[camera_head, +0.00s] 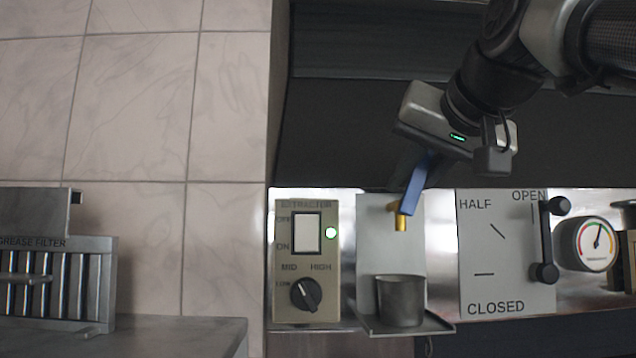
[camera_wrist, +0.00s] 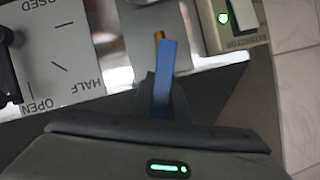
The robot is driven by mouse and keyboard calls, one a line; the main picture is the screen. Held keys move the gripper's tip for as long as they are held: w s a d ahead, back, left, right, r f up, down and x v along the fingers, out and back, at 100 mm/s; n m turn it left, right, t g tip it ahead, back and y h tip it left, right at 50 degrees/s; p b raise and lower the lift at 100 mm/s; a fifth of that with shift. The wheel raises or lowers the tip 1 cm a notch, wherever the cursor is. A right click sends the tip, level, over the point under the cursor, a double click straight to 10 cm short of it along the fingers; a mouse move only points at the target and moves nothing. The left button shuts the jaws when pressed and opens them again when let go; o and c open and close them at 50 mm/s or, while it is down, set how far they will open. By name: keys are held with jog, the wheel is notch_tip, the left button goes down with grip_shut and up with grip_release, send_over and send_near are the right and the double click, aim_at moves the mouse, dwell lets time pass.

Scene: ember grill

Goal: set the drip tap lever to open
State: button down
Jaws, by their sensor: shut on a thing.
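The drip tap has a brass spout (camera_head: 401,222) on a pale back plate, with a blue lever (camera_head: 415,188) slanting up and to the right from it. My gripper (camera_head: 412,172) reaches down from the upper right and is shut on the upper part of the blue lever. In the wrist view the blue lever (camera_wrist: 165,70) runs up from between my fingers (camera_wrist: 162,92) to the brass tap (camera_wrist: 159,37). The fingers partly hide the lever's far end. No open or closed marking for this lever shows.
A metal cup (camera_head: 400,302) stands on the tray (camera_head: 377,328) below the spout. An extractor panel (camera_head: 285,255) is to the left. A HALF/OPEN/CLOSED panel (camera_head: 480,255) with a black lever (camera_head: 546,240) and a gauge (camera_head: 590,243) are to the right.

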jog(key=shift+a+r+n+h, duration=0.15)
jog(key=shift+a+n+h, duration=0.25)
jog(key=shift+n+h, duration=0.3)
jog(key=c, duration=1.7)
grip_release()
jog(key=shift+s, duration=0.1)
jog(key=v, duration=1.7)
jog(key=shift+s+d+p, duration=0.1)
jog(key=shift+p, duration=0.2)
